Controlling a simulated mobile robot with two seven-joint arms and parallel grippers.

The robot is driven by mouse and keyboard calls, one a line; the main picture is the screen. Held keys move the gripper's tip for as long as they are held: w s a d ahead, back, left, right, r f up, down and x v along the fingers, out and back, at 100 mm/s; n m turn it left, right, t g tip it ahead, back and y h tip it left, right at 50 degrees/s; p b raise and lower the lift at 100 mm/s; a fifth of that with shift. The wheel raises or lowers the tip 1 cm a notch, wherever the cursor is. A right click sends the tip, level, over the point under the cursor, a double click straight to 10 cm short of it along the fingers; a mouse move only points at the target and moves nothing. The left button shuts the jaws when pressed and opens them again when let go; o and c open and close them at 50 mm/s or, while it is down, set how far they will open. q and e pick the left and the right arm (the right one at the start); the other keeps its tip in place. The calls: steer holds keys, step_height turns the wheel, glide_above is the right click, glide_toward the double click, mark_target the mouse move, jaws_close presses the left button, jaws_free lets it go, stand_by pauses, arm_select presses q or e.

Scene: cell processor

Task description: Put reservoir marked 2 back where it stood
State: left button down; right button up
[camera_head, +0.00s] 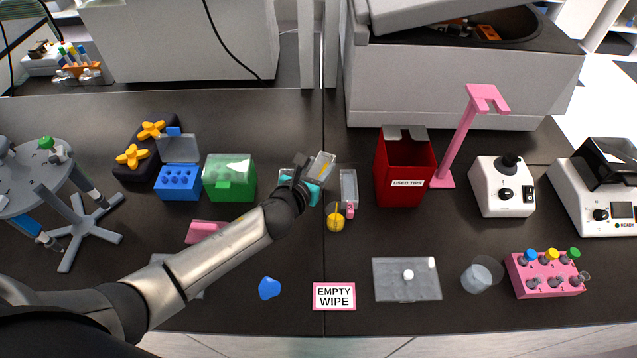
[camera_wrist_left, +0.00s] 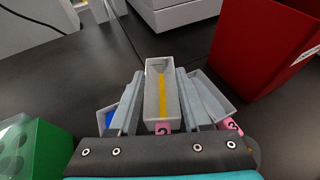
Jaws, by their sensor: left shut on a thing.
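The reservoir marked 2 (camera_wrist_left: 162,92) is a narrow clear-grey trough with a yellow strip inside and a pink tag on its near end. In the head view it (camera_head: 321,166) shows at the tip of my left arm. My left gripper (camera_wrist_left: 160,105) is shut on it, one finger along each long side; the gripper also shows in the head view (camera_head: 306,178). A similar reservoir (camera_head: 348,187) with a pink tag lies to the right. Another reservoir (camera_wrist_left: 106,118), with blue inside, is partly hidden at the left. I cannot tell whether the held one touches the table.
A red used-tips bin (camera_head: 403,170) stands right of the reservoirs. A green box (camera_head: 230,178) and a blue rack (camera_head: 178,183) stand left. A small yellow cup (camera_head: 336,220) is just in front. The table is clear behind the reservoirs.

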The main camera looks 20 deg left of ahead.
arm_select(q)
steer(key=shift+f+b, duration=1.05)
steer(key=shift+f, duration=1.1)
steer(key=shift+f, duration=0.2)
steer(key=shift+c, duration=1.8)
jaws_free()
steer(key=shift+r, duration=0.1)
steer(key=shift+r, duration=0.15)
steer(key=p+v, duration=0.2)
steer(key=v, duration=1)
